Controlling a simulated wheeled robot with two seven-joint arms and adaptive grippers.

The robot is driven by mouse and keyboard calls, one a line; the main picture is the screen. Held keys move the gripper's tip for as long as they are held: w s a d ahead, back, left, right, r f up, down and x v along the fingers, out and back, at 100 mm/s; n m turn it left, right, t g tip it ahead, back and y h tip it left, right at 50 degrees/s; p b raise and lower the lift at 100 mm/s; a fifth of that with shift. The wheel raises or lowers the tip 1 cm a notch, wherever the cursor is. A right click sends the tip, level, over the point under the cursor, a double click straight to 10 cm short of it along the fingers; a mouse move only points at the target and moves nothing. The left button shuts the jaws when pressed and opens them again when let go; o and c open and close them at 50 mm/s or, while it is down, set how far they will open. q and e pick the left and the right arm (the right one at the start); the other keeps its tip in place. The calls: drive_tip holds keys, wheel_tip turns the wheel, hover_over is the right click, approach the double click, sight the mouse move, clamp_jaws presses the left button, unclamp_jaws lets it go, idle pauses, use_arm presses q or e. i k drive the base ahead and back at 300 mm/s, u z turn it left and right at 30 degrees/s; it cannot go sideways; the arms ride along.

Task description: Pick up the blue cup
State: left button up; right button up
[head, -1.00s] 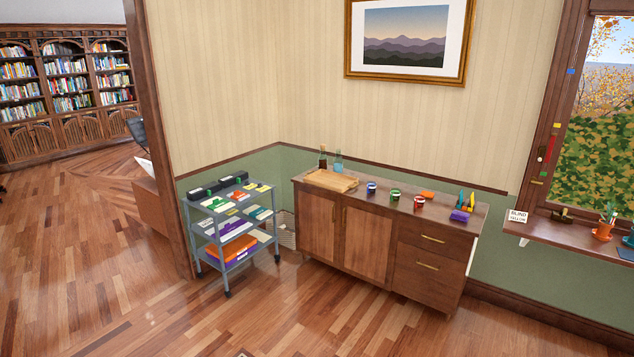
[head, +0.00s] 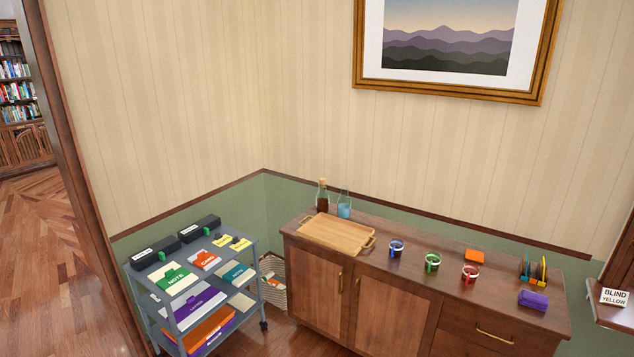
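The blue cup (head: 397,248) stands upright on top of the wooden cabinet (head: 440,283), right of the tray. A green cup (head: 432,262) and a red cup (head: 470,273) stand to its right in a row, apart from each other. Neither of my grippers shows in the head view.
A wooden tray (head: 322,238) lies on the cabinet's left end, with two bottles (head: 344,204) behind it. A cart (head: 207,302) stands left of the cabinet.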

sight(395, 250)
drive_tip(key=z, duration=0.1)
drive_tip(key=i, duration=1.9)
drive_tip(key=z, duration=0.15)
